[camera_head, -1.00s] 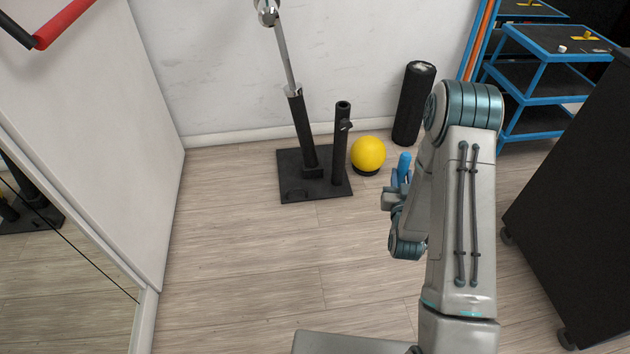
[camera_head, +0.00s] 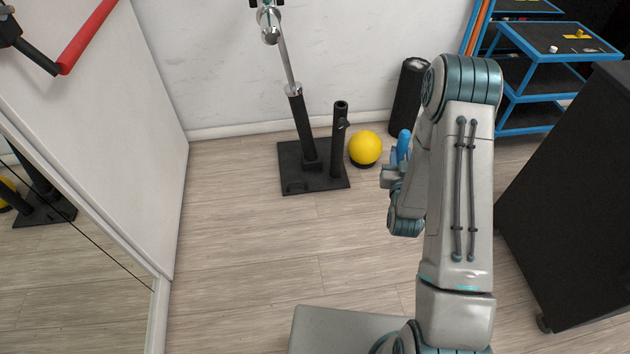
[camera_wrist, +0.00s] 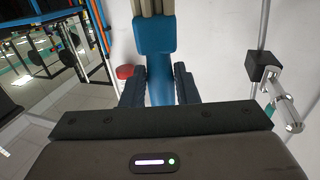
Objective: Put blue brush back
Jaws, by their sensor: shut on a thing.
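My gripper (camera_wrist: 159,88) is shut on the blue brush (camera_wrist: 154,36). In the wrist view the brush's blue handle runs between the two dark fingers, and its tan bristles reach the top edge of the picture. In the head view the blue brush (camera_head: 403,146) sticks up from my gripper (camera_head: 394,175), left of my arm, held above the floor. My arm hides part of the gripper there. I cannot make out a holder for the brush in either view.
A black stand with a bar (camera_head: 303,130) and a yellow ball (camera_head: 365,148) are by the wall. A black roller (camera_head: 408,95) stands behind. A blue-framed cart (camera_head: 560,62) and dark cabinet (camera_head: 575,210) are right. A mirror (camera_head: 80,270) is left. The middle floor is clear.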

